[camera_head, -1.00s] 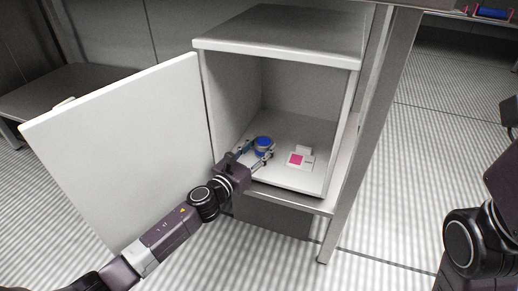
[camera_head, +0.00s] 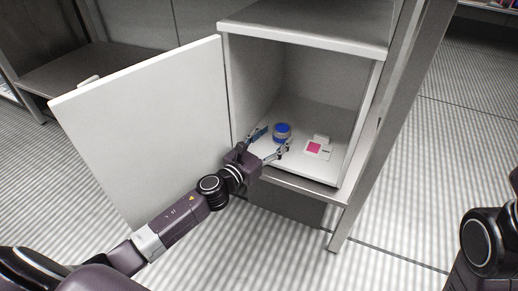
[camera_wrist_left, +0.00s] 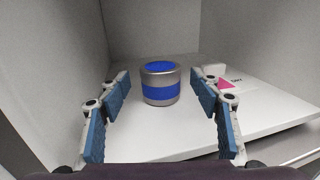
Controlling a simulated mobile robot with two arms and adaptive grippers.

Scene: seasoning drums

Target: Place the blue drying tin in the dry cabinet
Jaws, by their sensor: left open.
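The blue drying tin (camera_head: 282,131), a short silver tin with a blue band and blue lid, stands upright on the floor of the white dry cabinet (camera_head: 305,40). It also shows in the left wrist view (camera_wrist_left: 160,84), standing beyond the fingertips with clear space around it. My left gripper (camera_head: 270,145) is at the cabinet's front opening, open and empty, its fingers spread on either side in front of the tin and apart from it. The fingers also show in the left wrist view (camera_wrist_left: 160,103). The right gripper is out of view; only part of my right arm shows at the right edge.
The cabinet door (camera_head: 145,125) stands wide open to the left. A white and pink card-like item marked DRY (camera_head: 317,149) lies right of the tin, with a small white block behind it. A grey shelf (camera_head: 95,75) stands at the back left.

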